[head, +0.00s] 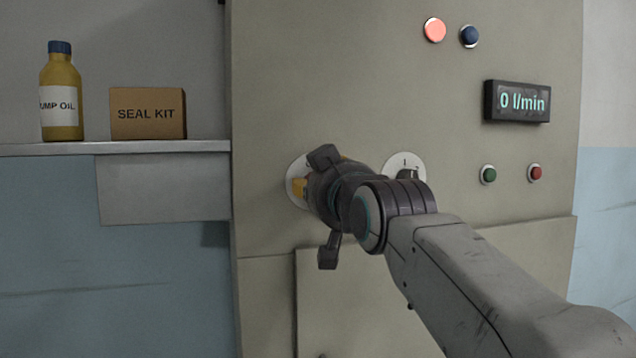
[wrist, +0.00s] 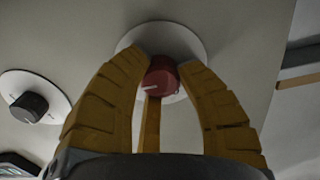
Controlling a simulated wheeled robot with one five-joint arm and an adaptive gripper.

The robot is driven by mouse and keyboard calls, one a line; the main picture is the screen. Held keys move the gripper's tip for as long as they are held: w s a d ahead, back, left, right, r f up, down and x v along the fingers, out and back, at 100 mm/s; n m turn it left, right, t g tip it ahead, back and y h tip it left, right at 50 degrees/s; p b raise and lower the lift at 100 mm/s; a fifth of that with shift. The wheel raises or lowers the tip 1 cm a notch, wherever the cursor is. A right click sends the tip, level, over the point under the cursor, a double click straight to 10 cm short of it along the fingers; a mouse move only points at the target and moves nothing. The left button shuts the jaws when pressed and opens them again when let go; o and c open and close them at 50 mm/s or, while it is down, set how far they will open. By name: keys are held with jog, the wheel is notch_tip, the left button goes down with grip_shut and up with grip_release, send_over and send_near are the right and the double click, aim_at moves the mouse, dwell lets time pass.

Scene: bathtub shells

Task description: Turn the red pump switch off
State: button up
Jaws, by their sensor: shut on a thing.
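The red pump switch (wrist: 160,82) is a round red knob with a pale pointer line, set on a white round plate (wrist: 188,40). In the wrist view the yellow fingers of my gripper (wrist: 167,66) close around it from both sides, with a third finger in front of it. In the head view my gripper (head: 303,186) is at the left dial plate (head: 293,182) and hides the switch. The marks on that plate cannot be read.
A black knob (head: 408,174) on a white plate sits just right of my gripper. Above are a lit red lamp (head: 434,30), a dark blue lamp (head: 469,36) and a "0 l/min" display (head: 517,102). Green (head: 488,175) and red (head: 535,173) buttons lie right. A shelf (head: 130,148) holds a bottle and box.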

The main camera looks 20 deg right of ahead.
jog(key=shift+r, duration=0.15)
grip_shut()
jog(key=n, duration=0.4)
jog(key=shift+r, duration=0.1)
jog(key=n, duration=0.4)
jog(key=shift+n, duration=0.3)
jog(key=n, duration=0.4)
jog(key=shift+b, duration=0.35)
jog(key=shift+n, duration=2.7)
